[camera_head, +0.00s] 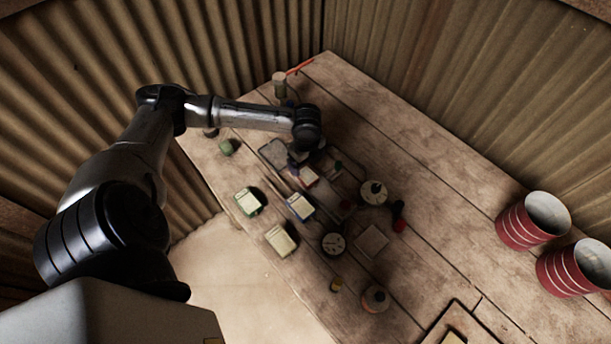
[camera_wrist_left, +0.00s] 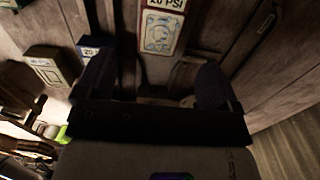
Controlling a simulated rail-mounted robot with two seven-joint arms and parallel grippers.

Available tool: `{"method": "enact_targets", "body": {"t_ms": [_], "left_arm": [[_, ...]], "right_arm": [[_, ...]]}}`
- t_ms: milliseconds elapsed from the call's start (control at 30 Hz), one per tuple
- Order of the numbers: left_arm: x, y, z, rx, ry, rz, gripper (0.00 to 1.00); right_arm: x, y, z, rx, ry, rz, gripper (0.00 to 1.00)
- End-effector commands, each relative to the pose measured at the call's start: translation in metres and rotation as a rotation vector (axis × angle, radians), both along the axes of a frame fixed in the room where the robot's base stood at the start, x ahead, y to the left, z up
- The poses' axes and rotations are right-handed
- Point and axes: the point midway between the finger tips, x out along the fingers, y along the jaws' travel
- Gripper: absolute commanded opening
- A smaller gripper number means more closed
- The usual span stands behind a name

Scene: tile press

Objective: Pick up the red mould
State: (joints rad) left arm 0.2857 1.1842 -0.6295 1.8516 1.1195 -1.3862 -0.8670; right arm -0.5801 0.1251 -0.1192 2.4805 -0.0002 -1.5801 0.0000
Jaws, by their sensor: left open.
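The red mould (camera_head: 309,177) lies on the wooden table, partly in shadow, just below my left gripper (camera_head: 299,156) in the head view. In the left wrist view the red mould (camera_wrist_left: 161,32) shows a pale patterned face and a red-edged label reading "20 PSI". It lies beyond the two dark fingertips of the left gripper (camera_wrist_left: 154,86), between their lines. The fingers are spread apart with nothing between them. The gripper's height above the mould cannot be told. My right gripper is not in view.
A blue mould (camera_head: 300,206), a green mould (camera_head: 248,202) and a pale mould (camera_head: 281,240) lie nearby. Round dials (camera_head: 374,192) and small bottles (camera_head: 375,298) stand to the right and front. Two red-banded buckets (camera_head: 533,220) stand at far right. Corrugated walls (camera_head: 430,60) enclose the table.

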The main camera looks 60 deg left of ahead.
Motion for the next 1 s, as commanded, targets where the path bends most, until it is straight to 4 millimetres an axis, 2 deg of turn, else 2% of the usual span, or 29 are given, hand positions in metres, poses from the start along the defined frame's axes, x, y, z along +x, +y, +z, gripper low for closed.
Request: {"method": "enact_targets", "body": {"t_ms": [133,467,833,1000], "left_arm": [[0.0,0.0,-0.02,0.0,0.001,0.001,0.87],[0.0,0.0,-0.033,0.001,0.0,0.0,0.87],[-0.001,-0.002,-0.075,0.0,0.001,0.0,0.87],[-0.001,-0.001,-0.081,0.002,0.0,-0.001,0.87]], "right_arm": [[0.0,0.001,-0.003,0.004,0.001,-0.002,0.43],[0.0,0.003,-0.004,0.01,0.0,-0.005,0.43],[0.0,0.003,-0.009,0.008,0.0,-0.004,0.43],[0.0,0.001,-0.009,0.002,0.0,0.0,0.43]]}}
